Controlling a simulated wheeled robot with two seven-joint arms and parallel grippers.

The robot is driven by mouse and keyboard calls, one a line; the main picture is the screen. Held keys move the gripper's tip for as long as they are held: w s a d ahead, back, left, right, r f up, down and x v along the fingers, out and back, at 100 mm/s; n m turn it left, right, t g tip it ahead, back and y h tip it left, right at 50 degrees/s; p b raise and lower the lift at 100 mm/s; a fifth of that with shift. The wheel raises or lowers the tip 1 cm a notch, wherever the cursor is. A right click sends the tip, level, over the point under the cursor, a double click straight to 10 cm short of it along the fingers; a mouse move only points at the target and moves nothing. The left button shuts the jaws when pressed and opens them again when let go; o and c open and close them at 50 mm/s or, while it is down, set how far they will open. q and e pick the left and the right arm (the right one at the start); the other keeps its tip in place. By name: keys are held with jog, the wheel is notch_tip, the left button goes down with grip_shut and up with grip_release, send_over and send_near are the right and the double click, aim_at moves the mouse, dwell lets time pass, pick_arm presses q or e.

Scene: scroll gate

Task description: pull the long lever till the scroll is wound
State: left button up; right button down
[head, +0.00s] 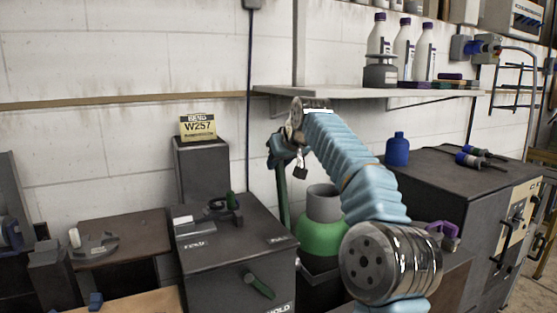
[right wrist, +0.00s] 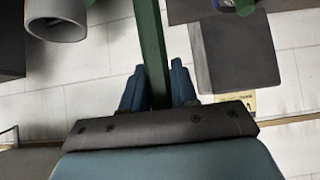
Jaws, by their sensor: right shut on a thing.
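The long lever is a green bar (head: 283,200) that stands nearly upright left of the green and grey cylinder. In the right wrist view the green bar (right wrist: 151,45) runs between the blue fingers. My right gripper (head: 281,153) is shut on the bar near its upper end; its fingers (right wrist: 158,92) lie on both sides of it. The lever's lower end is hidden behind the dark box. I cannot tell for sure which part is the scroll; a dark curved piece (head: 218,210) with a green knob sits on the dark box. My left gripper is out of view.
A dark box (head: 225,250) with a green handle stands left of the lever. A green cylinder with a grey top (head: 322,225) stands right of it. A yellow sign (head: 198,127) reads W257. A shelf (head: 350,92) with bottles is above; a dark cabinet (head: 440,175) stands right.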

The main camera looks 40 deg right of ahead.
jog(key=shift+w, duration=0.4)
jog(key=shift+d, duration=0.1)
jog(key=c, duration=1)
grip_release()
jog(key=shift+w+f, duration=0.15)
jog(key=shift+o, duration=0.2)
jog(key=v, duration=1.4)
jog(key=shift+w, duration=0.15)
